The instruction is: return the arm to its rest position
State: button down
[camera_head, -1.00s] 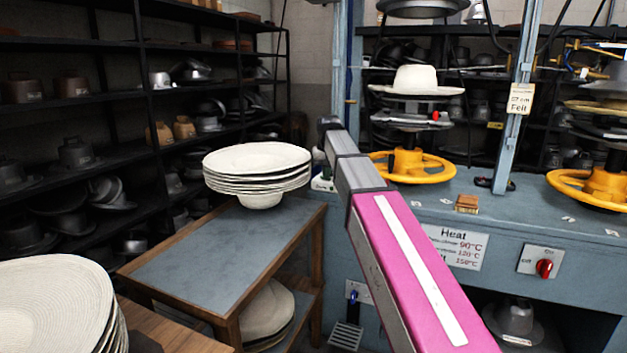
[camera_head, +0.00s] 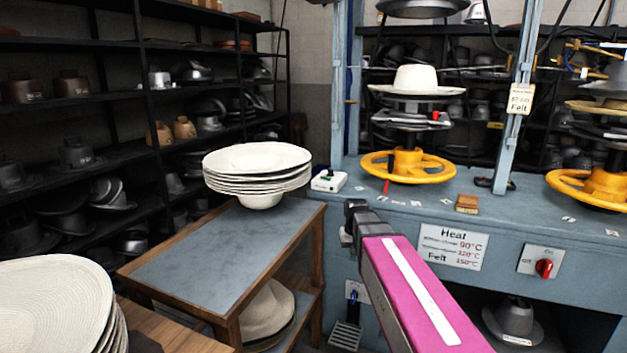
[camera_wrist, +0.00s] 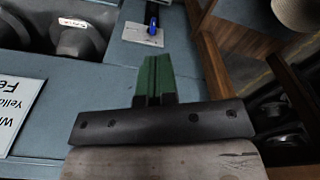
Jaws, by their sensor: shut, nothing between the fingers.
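My gripper (camera_wrist: 154,78) shows in the wrist view with its green fingers together and nothing between them. It is above or in front of the blue press front, clear of the objects there as far as I can tell. My pink and grey arm (camera_head: 412,290) crosses the lower middle of the head view in front of the press bench (camera_head: 470,205). In the head view I cannot make out the fingers.
A stack of white hats (camera_head: 257,160) stands on the wooden side table (camera_head: 215,260), left of my arm. A white control box (camera_head: 329,181), yellow handwheels (camera_head: 407,166) and a red switch (camera_head: 543,267) are on the press. More hats (camera_head: 55,300) are at lower left.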

jog(key=s+d+f, duration=0.5)
jog(key=s+f, duration=0.7)
jog(key=s, duration=0.2)
jog(key=shift+f+m+g, duration=0.25)
jog(key=shift+m+g, duration=0.05)
jog(key=shift+g, duration=0.1)
